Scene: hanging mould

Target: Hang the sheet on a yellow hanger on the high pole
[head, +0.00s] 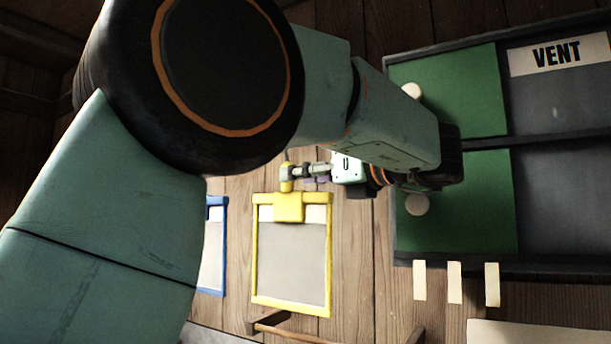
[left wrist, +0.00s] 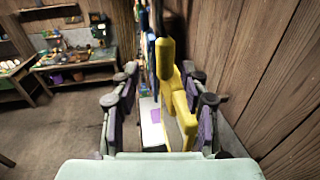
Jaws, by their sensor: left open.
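A yellow hanger (head: 289,207) shows in the middle of the head view, its yellow frame around a grey sheet (head: 290,262) with a pale top strip. The hanger and sheet look upright. My left gripper (head: 303,171) is beside the hanger's yellow top. In the left wrist view, my open left gripper (left wrist: 160,78) has its purple-padded fingers on both sides of the yellow hanger (left wrist: 166,60), seen edge-on. I cannot tell whether a finger touches it. What the hanger hangs from is hidden or unclear. My right gripper is not in view.
A blue-framed sheet (head: 216,205) hangs left of the yellow one, partly behind my arm. A wooden rail (head: 290,333) is below. A green and dark board (head: 480,200) with a VENT label is at right. A plank wall (left wrist: 265,70) stands close on the gripper's right; a workbench (left wrist: 75,65) is farther left.

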